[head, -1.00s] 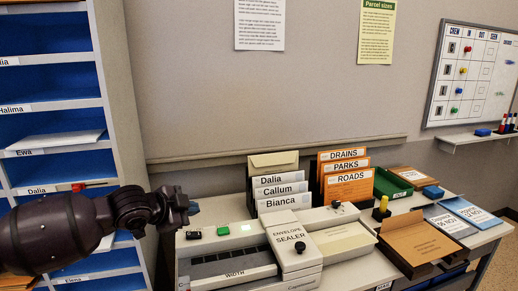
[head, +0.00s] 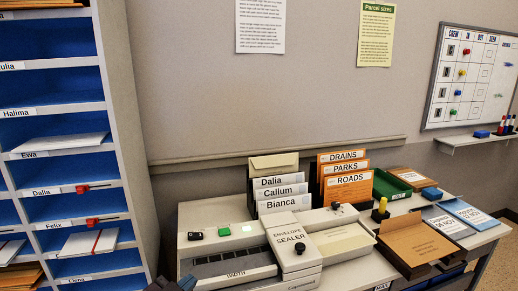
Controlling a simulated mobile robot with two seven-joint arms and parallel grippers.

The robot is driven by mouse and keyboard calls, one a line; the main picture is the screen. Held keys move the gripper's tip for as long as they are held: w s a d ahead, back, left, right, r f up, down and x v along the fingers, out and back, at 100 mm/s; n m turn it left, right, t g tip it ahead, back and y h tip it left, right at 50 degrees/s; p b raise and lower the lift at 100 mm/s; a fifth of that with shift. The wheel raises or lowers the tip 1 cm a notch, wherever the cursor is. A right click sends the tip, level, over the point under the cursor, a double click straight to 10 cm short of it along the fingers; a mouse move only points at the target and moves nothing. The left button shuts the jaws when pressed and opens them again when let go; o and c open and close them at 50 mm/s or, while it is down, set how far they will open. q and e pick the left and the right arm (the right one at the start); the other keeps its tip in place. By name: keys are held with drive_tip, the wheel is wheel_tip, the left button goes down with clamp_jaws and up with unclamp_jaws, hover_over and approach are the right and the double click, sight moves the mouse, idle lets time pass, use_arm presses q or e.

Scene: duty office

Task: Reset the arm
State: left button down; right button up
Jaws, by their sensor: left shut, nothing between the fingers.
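My left gripper (head: 172,284) shows only as a small dark piece at the bottom edge, in front of the table's left end. It is shut and empty, and most of it and its arm lie below the picture. My right gripper is not in view. The envelope sealer (head: 293,247) stands on the table, apart from my gripper.
A blue pigeonhole rack (head: 128,150) with name labels stands at the left, holding papers in some slots. The table holds name folders (head: 281,206), orange folders (head: 347,186), a green tray (head: 390,184) and an open brown box (head: 418,240). A whiteboard (head: 470,77) hangs at the right.

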use_arm(q)
drive_tip(key=s+a+f+n+g+y, duration=0.1)
drive_tip(key=s+a+f+n+y, duration=0.2)
drive_tip(key=s+f, duration=0.6)
drive_tip(key=s+a+f+n+g+y, duration=0.2)
drive_tip(key=s+a+f, duration=0.6)
drive_tip(key=s, duration=0.9)
drive_tip(key=f+n+y, duration=0.1)
drive_tip(key=n+y, duration=0.1)
drive_tip(key=n, duration=0.1)
drive_tip(key=shift+a+f+g+p, duration=0.15)
drive_tip(key=shift+f+g+p, duration=0.15)
drive_tip(key=shift+p, duration=0.1)
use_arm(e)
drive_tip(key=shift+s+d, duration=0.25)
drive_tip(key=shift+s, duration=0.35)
use_arm(q)
drive_tip(key=shift+s, duration=0.1)
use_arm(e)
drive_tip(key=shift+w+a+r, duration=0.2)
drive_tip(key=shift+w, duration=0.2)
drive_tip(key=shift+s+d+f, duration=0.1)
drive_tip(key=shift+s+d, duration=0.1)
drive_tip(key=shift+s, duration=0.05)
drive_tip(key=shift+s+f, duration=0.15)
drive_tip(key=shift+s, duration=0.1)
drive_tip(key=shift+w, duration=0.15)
